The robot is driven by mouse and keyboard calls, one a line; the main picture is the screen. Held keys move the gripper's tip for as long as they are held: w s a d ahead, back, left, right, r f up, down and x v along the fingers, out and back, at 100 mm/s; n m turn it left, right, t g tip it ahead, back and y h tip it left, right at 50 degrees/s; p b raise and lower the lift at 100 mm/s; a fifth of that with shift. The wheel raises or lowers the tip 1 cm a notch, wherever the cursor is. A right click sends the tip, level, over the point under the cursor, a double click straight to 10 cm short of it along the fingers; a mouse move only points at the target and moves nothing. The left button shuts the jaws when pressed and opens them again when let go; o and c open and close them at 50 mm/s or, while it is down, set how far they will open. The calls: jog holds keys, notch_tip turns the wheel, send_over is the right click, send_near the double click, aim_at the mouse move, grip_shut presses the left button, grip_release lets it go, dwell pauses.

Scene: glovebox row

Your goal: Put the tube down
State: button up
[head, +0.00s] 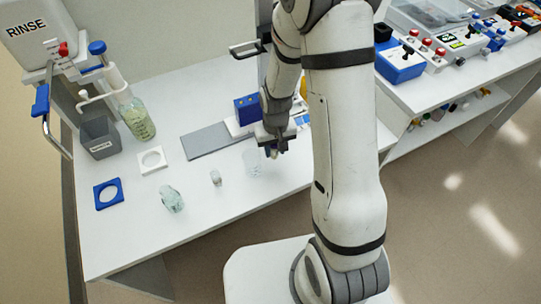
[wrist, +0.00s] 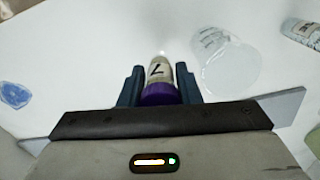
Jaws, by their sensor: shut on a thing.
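In the wrist view, my gripper (wrist: 160,82) is shut on a tube (wrist: 157,69) with a pale body, a dark mark like a 7 and a purple cap. The cap sits toward the palm and the body points away between the fingers. In the head view, my gripper (head: 273,150) is over the white bench, just right of a clear beaker (head: 253,163). Only a little of the tube shows there. I cannot tell whether its end touches the bench. The beaker also shows right of the tube in the wrist view (wrist: 227,65), apart from it.
A small vial (head: 215,178) and a greenish bottle lying down (head: 172,199) are left of the beaker. Behind are a grey plate (head: 207,140), a blue box (head: 246,109), a white holed square (head: 151,160) and a grey bin (head: 100,139).

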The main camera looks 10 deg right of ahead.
aim_at(274, 157)
jog(key=shift+s+f, duration=0.1)
jog(key=shift+f, duration=1.85)
jog(key=shift+f, duration=0.15)
jog(key=o, duration=0.7)
jog(key=shift+c, duration=0.2)
